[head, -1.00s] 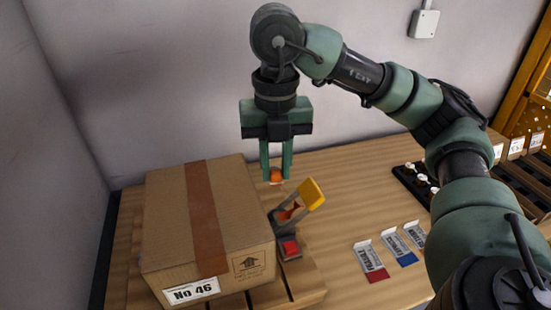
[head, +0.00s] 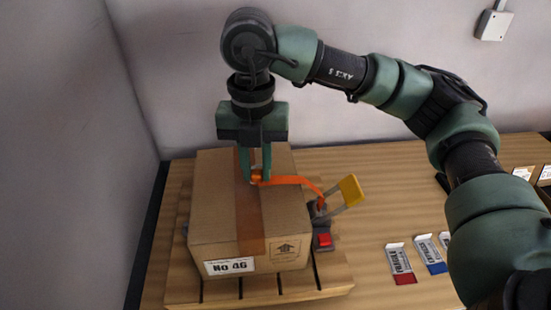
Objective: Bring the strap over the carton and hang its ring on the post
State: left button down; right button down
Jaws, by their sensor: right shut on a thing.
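The carton (head: 220,215), marked "No 46", sits on a slatted wooden pallet (head: 322,277) on the table. My right gripper (head: 256,180) is above the carton's top, shut on the end of the orange strap (head: 295,181). The strap runs from the gripper to the right, to a grey buckle with a yellow lever (head: 350,190) and a red part (head: 324,240) beside the carton's right side. The ring at the strap's end is mostly hidden by the fingers. A small grey bit (head: 185,231) shows at the carton's left side; I cannot tell if it is the post. My left gripper is not in view.
Several labelled cards (head: 401,263) lie on the table to the right. A wall stands close at the left and another behind the table (head: 375,200). My right arm crosses the upper right.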

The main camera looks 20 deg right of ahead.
jog(key=w+a+p, duration=0.3)
jog(key=a, duration=0.6)
jog(key=w+a+p, duration=0.3)
jog(key=a+p, duration=0.1)
jog(key=a, duration=0.5)
jog(key=shift+s+d+f+b, duration=0.1)
jog(key=shift+d+f+b, duration=0.05)
jog(key=shift+f+b, duration=2.05)
jog(key=shift+s+d+f+b, duration=0.1)
jog(key=shift+f+b, duration=1.8)
jog(key=shift+f, duration=0.5)
jog(key=shift+d+f+b, duration=0.15)
jog(key=shift+f+b, duration=1.9)
jog(key=shift+f, duration=0.25)
jog(key=shift+b, duration=0.55)
jog(key=shift+f, duration=0.15)
jog(key=shift+f+b, duration=0.3)
jog(key=shift+b, duration=0.1)
jog(key=shift+f+b, duration=0.45)
jog(key=shift+f, duration=0.1)
jog(key=c, duration=1.2)
grip_release()
jog(key=shift+r, duration=0.1)
